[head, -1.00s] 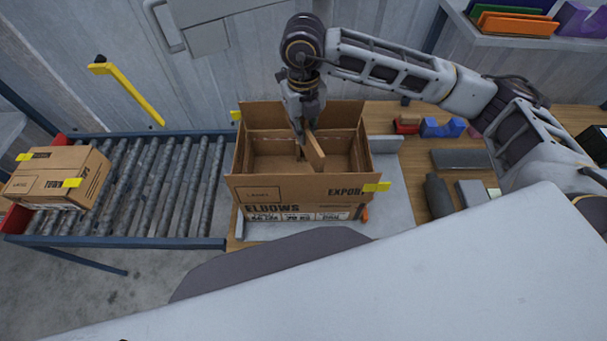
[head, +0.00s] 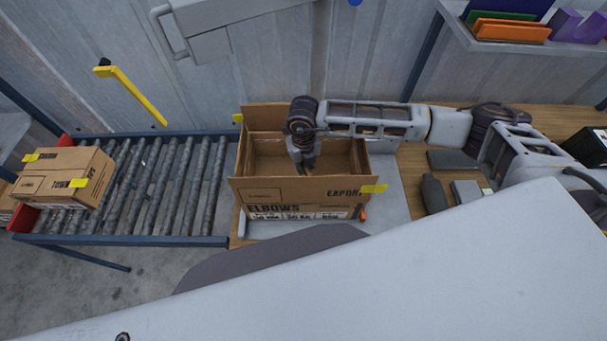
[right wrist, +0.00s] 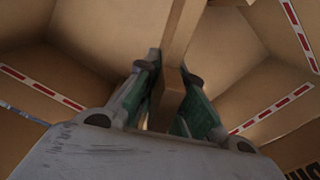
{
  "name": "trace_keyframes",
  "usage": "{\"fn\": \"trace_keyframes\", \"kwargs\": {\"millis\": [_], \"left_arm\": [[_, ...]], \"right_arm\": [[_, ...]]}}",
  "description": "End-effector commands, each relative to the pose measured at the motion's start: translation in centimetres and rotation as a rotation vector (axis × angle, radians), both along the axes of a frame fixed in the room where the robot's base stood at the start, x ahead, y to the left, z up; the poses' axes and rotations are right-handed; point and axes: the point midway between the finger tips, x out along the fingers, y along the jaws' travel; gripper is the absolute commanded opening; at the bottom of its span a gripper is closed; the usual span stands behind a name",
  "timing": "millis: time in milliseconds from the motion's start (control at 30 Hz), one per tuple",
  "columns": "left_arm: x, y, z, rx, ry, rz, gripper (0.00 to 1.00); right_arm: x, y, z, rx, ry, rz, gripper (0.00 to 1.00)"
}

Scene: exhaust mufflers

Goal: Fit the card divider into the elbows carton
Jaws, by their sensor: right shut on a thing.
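The elbows carton (head: 300,192) stands open on the bench, its flaps up and "ELBOWS" printed on its front. My right gripper (head: 304,168) reaches down into its opening from above. In the right wrist view my right gripper (right wrist: 172,100) is shut on the card divider (right wrist: 178,40), a narrow brown card strip between the two fingers. Carton walls with red and white striped tape surround it there. In the head view the divider is hidden behind the gripper and the front flap. Whether it touches the carton floor cannot be told. My left gripper is not in view.
A roller conveyor (head: 150,190) lies left of the carton, with a closed carton (head: 65,178) at its left end. A grey bottle (head: 433,192) and grey blocks lie on the bench to the right. A shelf (head: 520,42) with coloured pieces hangs at the upper right.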

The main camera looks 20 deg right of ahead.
Motion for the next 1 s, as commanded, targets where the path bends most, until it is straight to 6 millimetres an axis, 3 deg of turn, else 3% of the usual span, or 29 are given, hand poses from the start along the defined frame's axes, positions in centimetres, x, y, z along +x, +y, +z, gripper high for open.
{"fn": "trace_keyframes", "kwargs": {"millis": [200, 567, 1000], "left_arm": [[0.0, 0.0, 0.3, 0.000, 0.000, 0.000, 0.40], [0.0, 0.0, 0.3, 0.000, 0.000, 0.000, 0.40], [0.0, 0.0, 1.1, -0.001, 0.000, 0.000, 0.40]], "right_arm": [[0.0, 0.0, -1.3, 0.001, 0.000, -0.001, 0.00], [0.0, 0.0, -1.6, 0.001, 0.001, -0.002, 0.00], [0.0, 0.0, -5.4, 0.000, 0.001, -0.001, 0.00]]}}
